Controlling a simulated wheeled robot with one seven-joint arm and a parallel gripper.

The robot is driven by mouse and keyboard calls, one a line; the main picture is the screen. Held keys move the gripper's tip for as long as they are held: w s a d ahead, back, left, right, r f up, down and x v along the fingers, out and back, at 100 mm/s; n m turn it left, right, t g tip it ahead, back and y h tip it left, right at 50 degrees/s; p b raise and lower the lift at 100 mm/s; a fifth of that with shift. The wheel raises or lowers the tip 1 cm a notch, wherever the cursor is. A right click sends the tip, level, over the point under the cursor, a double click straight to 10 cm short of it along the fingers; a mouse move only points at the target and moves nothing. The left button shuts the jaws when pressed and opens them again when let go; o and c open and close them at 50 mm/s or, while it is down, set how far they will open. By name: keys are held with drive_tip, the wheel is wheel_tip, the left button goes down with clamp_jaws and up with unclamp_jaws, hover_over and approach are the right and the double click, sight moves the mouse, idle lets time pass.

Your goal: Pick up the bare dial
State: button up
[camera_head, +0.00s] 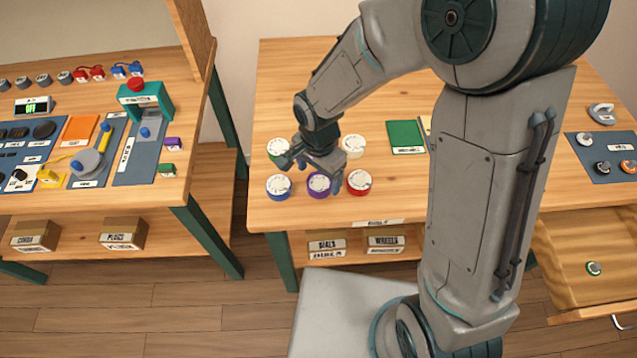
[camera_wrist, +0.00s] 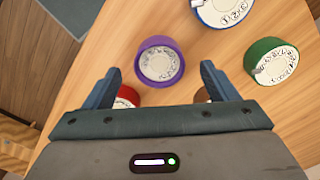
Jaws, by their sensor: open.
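My gripper (camera_head: 312,173) is open and empty above the round dial units on the middle table. In the wrist view its jaws (camera_wrist: 160,70) stand either side of the purple unit (camera_wrist: 159,63), which lies beyond the fingertips, apart from them. The purple unit (camera_head: 319,184) sits between the blue (camera_head: 279,186) and red (camera_head: 358,182) units. The green (camera_head: 279,148) and cream (camera_head: 353,145) units stand behind. In the wrist view, the blue (camera_wrist: 222,10) and green (camera_wrist: 275,62) units show a pale tab at the rim; I see none on the purple one. I cannot tell for sure which is bare.
A green mat (camera_head: 405,136) lies right of the units. A left bench holds a teal press (camera_head: 146,99) and several small parts. My arm hides much of the middle table.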

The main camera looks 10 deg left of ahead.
sight(319, 185)
drive_tip(key=shift+f, duration=1.35)
drive_tip(key=shift+d, duration=0.1)
drive_tip(key=shift+c, duration=0.3)
drive_tip(key=c, duration=1.1)
